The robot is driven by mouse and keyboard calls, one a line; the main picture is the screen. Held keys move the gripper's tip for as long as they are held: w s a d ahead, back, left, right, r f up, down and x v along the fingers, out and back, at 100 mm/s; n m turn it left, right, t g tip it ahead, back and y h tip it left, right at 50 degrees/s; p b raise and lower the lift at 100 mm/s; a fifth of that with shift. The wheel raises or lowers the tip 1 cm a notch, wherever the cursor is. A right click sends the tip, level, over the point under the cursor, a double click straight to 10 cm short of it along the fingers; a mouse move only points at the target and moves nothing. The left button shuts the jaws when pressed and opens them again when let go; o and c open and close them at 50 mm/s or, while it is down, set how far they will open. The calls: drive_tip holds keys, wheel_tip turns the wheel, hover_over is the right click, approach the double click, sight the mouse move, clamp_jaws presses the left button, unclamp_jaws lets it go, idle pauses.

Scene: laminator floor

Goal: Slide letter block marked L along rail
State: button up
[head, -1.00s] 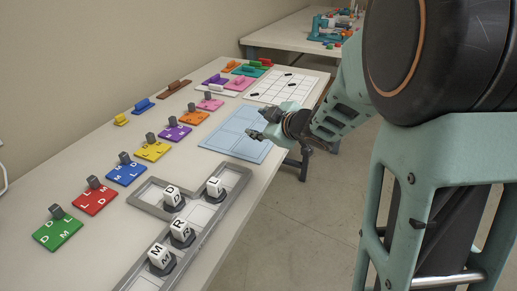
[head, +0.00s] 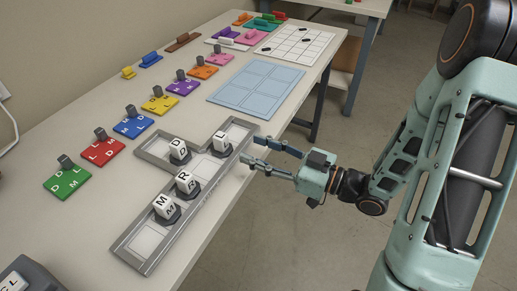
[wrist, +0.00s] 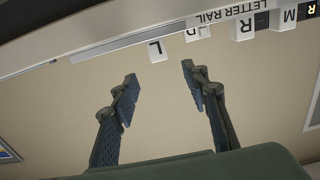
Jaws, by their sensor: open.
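The white block marked L (head: 221,142) stands in the back right arm of the grey letter rail (head: 194,226) on the table. My gripper (head: 249,149) is open and empty, reaching from the table's right side with its fingers pointing at the L block. In the wrist view the L block (wrist: 157,50) appears just beyond and between the two spread fingertips (wrist: 159,73), apart from both. Blocks marked D (head: 180,150), R (head: 186,183) and M (head: 166,207) stand in other parts of the rail.
Coloured letter cards with grey pegs, such as the green card (head: 68,182), line the table's left side. A light blue grid board (head: 256,85) lies behind the rail. A dark device (head: 25,280) is at the bottom left. Open floor (head: 290,240) lies to the right.

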sight(225, 138)
drive_tip(key=shift+a, duration=0.1)
drive_tip(key=x, duration=1)
drive_tip(key=shift+w+a+b, duration=0.2)
drive_tip(key=shift+a+b, duration=0.05)
drive_tip(key=shift+b, duration=0.15)
clamp_jaws()
